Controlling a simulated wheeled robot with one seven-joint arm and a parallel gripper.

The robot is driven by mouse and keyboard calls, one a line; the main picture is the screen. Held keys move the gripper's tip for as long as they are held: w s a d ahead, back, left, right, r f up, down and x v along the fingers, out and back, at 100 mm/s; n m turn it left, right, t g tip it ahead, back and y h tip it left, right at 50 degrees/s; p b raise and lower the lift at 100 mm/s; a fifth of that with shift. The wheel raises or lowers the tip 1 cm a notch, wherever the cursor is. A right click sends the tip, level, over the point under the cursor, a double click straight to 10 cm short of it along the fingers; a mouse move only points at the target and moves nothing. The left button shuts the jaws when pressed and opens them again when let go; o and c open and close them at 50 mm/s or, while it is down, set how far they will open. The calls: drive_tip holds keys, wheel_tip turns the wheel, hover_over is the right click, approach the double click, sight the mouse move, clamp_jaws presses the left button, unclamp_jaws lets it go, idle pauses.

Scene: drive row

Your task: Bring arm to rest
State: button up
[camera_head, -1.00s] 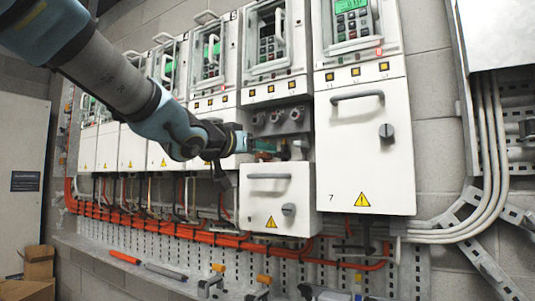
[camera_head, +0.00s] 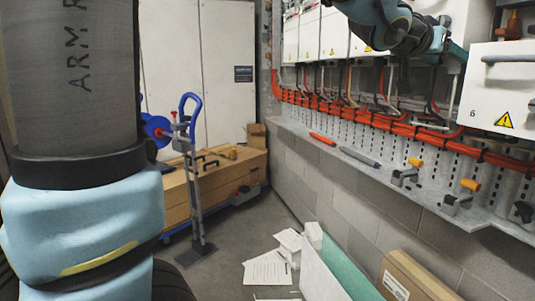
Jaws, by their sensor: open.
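A large grey and light-blue link of my arm (camera_head: 75,150) fills the left side of the view. The wrist end of my arm (camera_head: 385,22) shows at the top right, in front of the row of white cabinets. My gripper (camera_head: 452,47) is at its far end, small and partly hidden by the wrist, and is open. It is just left of the white drawer unit marked 6 (camera_head: 505,88), with its grey handle and yellow warning sign. I cannot make out anything between the fingers.
A grey ledge (camera_head: 375,170) with clamps and tools runs under the orange cables (camera_head: 345,108). A blue-handled hand truck (camera_head: 190,160) stands by a long wooden box (camera_head: 225,172). Papers (camera_head: 268,268), a cardboard box (camera_head: 400,278) and panels lie low in front. Some grey floor is clear.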

drive_tip(key=w+a+f+n+t+y+p, duration=0.2)
drive_tip(key=w+a+f+n+y, duration=0.3)
drive_tip(key=w+a+f, duration=0.7)
drive_tip(key=s+a+f+n+g+y+p, duration=0.1)
drive_tip(key=a+f+y, duration=0.25)
drive_tip(key=a, duration=0.45)
drive_tip(key=a+f+n+g+y, duration=0.1)
drive_tip(key=a+f+y, duration=0.2)
drive_tip(key=a+f, duration=0.35)
drive_tip(key=s+a+f+n+g+y, duration=0.1)
drive_tip(key=s+a+f+g, duration=0.1)
drive_tip(key=a, duration=0.4)
drive_tip(key=s+a+f+n+g+p, duration=0.1)
drive_tip(key=s+a+f+g, duration=0.1)
drive_tip(key=s+a+f, duration=0.2)
drive_tip(key=s+a+f+n+g+y+p, duration=0.1)
drive_tip(key=s+a+f+n, duration=0.1)
drive_tip(key=s+a, duration=0.5)
drive_tip(key=shift+a+f+g+y, duration=0.4)
drive_tip(key=shift+a+f, duration=0.35)
drive_tip(key=shift+a, duration=0.3)
drive_tip(key=shift+w, duration=0.1)
